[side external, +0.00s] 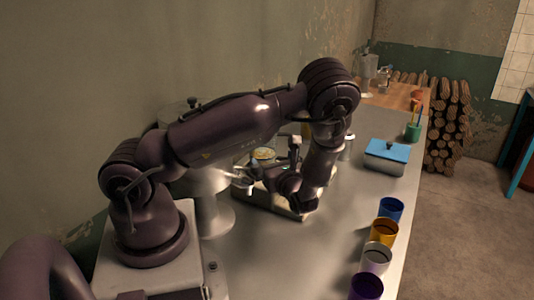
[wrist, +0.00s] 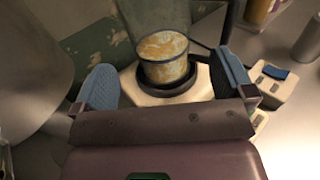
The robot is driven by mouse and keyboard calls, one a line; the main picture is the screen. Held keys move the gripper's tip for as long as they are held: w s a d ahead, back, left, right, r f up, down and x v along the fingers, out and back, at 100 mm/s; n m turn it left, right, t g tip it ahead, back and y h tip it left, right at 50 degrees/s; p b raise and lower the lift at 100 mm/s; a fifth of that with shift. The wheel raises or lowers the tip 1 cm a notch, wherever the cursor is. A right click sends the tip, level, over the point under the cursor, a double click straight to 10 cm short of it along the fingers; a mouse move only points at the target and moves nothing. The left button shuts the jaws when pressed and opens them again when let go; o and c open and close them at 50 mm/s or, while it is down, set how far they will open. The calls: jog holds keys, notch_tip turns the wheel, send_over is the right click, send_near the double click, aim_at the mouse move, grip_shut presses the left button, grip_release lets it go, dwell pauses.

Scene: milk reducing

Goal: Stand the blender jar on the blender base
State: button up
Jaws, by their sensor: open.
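In the wrist view a round jar with yellowish, mottled contents (wrist: 165,57), which looks like the blender jar, stands upright in a dark ring on a pale base (wrist: 148,98), which looks like the blender base. I cannot tell how firmly it is seated. My gripper (wrist: 168,82) is open, with one blue-padded finger on each side of the jar and a gap on both sides. In the side external view my gripper (side external: 266,180) is low over the counter, and the jar's yellowish top (side external: 264,154) shows just behind it. The base is largely hidden there.
Blue, yellow, white and purple cups (side external: 382,231) line the counter's front edge. A blue-lidded box (side external: 387,155) and a green pot (side external: 412,131) stand further back. A large metal vessel (side external: 207,190) stands left of my gripper. The counter's middle is clear.

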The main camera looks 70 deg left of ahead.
jog(key=shift+w+d, duration=0.15)
jog(key=shift+d, duration=2.2)
jog(key=s+d+r+n+h, duration=0.2)
jog(key=r+n+h, duration=0.2)
jog(key=r+n, duration=0.3)
jog(key=s+d+r+n+h, duration=0.15)
jog(key=r+n+h, duration=0.3)
jog(key=r, duration=0.45)
jog(key=s+d+r+n+t+h, duration=0.2)
jog(key=s+d+r+t+h, duration=0.1)
jog(key=d, duration=0.4)
jog(key=s+d+r+n+t+h, duration=0.3)
jog(key=d+h, duration=0.3)
jog(key=d, duration=0.1)
jog(key=shift+d+r+t, duration=0.15)
jog(key=shift+r+t, duration=0.1)
jog(key=shift+t, duration=0.15)
jog(key=shift+h, duration=0.25)
jog(key=shift+c, duration=0.5)
